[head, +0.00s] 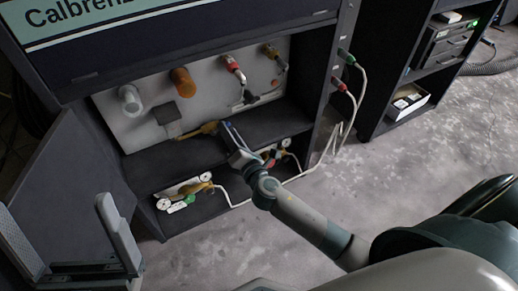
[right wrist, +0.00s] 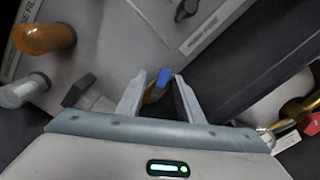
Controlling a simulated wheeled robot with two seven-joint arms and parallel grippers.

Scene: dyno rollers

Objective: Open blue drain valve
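The blue drain valve (right wrist: 164,78) shows in the right wrist view as a small blue handle over a brass-coloured body. In the head view its brass body (head: 209,128) shows low on the cabinet's pale back panel, with a bit of blue beside my gripper. My right gripper (right wrist: 160,75) has its fingers apart, one on each side of the blue handle, with a gap visible at the left finger. In the head view my right gripper (head: 234,138) reaches into the cabinet and partly hides the valve. My left gripper (head: 75,250) is open and empty at the lower left.
An orange knob (head: 183,82), a white knob (head: 130,100) and a red-handled valve (head: 233,66) are on the panel above. Brass fittings with gauges (head: 185,192) sit on the lower ledge. A pale hose (head: 350,110) hangs at the right. An open door (head: 70,165) stands left.

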